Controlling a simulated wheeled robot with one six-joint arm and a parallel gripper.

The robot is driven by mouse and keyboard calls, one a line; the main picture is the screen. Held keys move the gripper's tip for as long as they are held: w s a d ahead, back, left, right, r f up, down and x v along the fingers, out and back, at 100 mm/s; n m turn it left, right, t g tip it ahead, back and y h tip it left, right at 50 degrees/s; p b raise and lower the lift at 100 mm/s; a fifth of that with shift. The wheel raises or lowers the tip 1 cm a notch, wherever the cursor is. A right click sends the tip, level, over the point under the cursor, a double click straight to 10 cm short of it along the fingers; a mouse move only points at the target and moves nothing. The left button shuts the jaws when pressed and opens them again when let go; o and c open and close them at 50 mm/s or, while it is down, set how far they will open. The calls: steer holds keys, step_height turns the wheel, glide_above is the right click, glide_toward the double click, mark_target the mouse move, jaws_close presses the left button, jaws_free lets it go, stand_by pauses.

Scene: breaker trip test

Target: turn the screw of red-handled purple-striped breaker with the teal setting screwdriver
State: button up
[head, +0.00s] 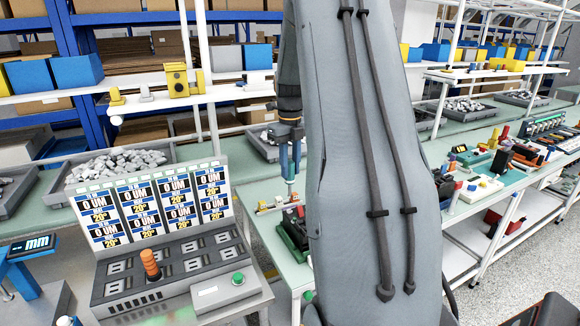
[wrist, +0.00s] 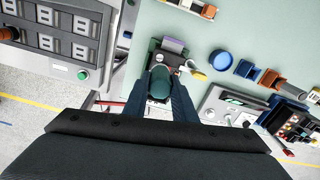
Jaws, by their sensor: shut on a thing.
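My gripper (wrist: 166,98) is shut on the teal screwdriver (wrist: 159,82), whose rounded handle end faces the wrist camera. In the head view the teal screwdriver (head: 291,172) hangs upright below my gripper (head: 290,148), above a dark green fixture (head: 291,238). In the wrist view a block with a purple part (wrist: 174,45) shows just beyond the handle, on the dark green fixture. This may be the purple-striped breaker; its red handle is not clear. The screwdriver's tip and the screw are hidden behind the handle, so I cannot tell whether they touch.
A test station (head: 175,262) with several displays and an orange knob (head: 150,264) stands at the left. A blue round cup (wrist: 221,60), orange-brown blocks (wrist: 269,79) and a grey device (wrist: 232,108) lie right of the fixture. The pale green bench (wrist: 270,30) is clear at upper right.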

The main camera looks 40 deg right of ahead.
mark_target(290, 177)
steer(key=shift+f+b, duration=1.25)
steer(key=shift+f, duration=1.5)
steer(key=shift+f, duration=0.55)
stand_by(0.4)
steer(key=shift+m, duration=1)
steer(key=shift+a+r+p, duration=0.1)
steer(key=shift+r+p, duration=0.45)
steer(key=shift+r, duration=0.75)
